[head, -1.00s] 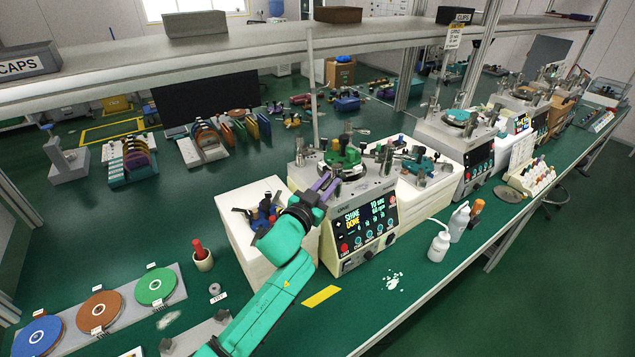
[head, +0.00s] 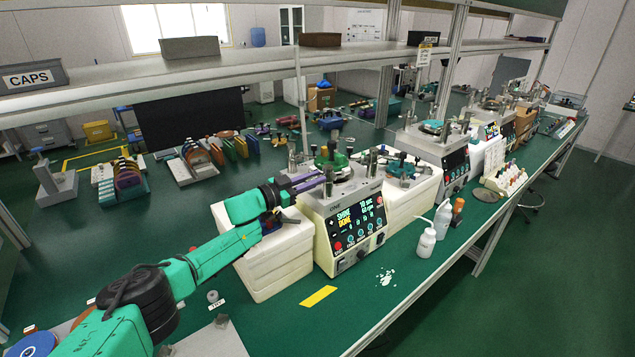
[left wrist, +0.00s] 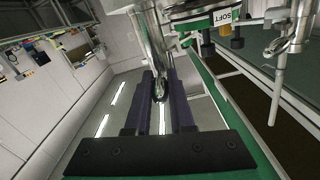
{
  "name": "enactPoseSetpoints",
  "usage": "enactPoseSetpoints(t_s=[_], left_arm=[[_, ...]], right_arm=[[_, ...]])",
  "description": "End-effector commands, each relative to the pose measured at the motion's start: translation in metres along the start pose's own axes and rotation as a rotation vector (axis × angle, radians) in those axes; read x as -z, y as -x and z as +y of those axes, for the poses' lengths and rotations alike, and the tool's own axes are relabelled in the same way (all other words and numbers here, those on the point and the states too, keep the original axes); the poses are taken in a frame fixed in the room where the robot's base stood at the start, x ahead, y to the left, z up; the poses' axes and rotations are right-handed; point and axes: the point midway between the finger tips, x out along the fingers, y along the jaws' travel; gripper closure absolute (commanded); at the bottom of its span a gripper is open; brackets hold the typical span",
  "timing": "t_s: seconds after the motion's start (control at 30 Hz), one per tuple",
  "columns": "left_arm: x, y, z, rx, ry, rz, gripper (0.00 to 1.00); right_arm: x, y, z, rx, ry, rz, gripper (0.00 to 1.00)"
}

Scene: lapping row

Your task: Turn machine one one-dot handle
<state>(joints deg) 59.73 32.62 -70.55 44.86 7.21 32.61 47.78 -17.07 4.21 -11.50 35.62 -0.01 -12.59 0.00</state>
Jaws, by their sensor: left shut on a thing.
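Machine one (head: 325,232) is the cream box with a dark screen reading "SHINE DONE". On its top are a green round part (head: 331,158) and several metal posts. My left gripper (head: 322,180) reaches in from the left at the machine's top. In the left wrist view its dark fingers (left wrist: 159,92) are shut on a small shiny metal handle (left wrist: 159,86), beside a thick metal post (left wrist: 149,38). No dot mark is legible on the handle. My right gripper is not in view.
A white block (head: 262,262) stands left of machine one, under my left arm. A second machine (head: 440,152) stands farther right. White bottles (head: 427,243) stand on the front bench. A long shelf (head: 200,82) runs above. A yellow strip (head: 318,296) lies on clear bench in front.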

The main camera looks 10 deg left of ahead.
Motion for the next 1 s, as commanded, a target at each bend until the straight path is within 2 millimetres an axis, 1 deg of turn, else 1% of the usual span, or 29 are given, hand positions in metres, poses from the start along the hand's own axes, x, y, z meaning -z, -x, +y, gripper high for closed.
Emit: enactPoseSetpoints(t_s=[0.27, 0.3, 0.33, 0.37, 0.63, 0.77, 0.87, 0.97, 1.0], left_arm=[[0.002, 0.000, -0.001, 0.001, 0.000, 0.004, 1.00], [0.002, 0.000, -0.001, 0.001, 0.000, 0.005, 0.64], [0.002, 0.000, 0.000, 0.001, 0.000, 0.004, 0.52], [0.002, -0.001, 0.000, 0.001, 0.000, 0.004, 0.49], [0.001, 0.000, 0.000, 0.000, 0.000, 0.003, 0.49], [-0.001, 0.005, 0.001, -0.001, 0.003, 0.001, 0.49], [-0.001, 0.018, 0.000, 0.000, 0.004, 0.001, 0.49], [-0.002, 0.036, 0.000, 0.000, 0.000, -0.001, 0.49], [-0.004, 0.045, 0.000, 0.001, 0.001, 0.000, 0.49]], right_arm=[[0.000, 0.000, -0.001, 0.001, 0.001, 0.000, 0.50], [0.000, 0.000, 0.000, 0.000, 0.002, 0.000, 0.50], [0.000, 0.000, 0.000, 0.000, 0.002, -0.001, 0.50], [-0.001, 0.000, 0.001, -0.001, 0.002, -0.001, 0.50], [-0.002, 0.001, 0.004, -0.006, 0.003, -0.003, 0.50], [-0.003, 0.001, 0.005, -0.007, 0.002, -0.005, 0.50], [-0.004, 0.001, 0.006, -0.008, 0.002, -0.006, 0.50], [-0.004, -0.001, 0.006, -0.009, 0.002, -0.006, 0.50], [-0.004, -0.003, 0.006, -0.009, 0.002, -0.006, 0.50]])
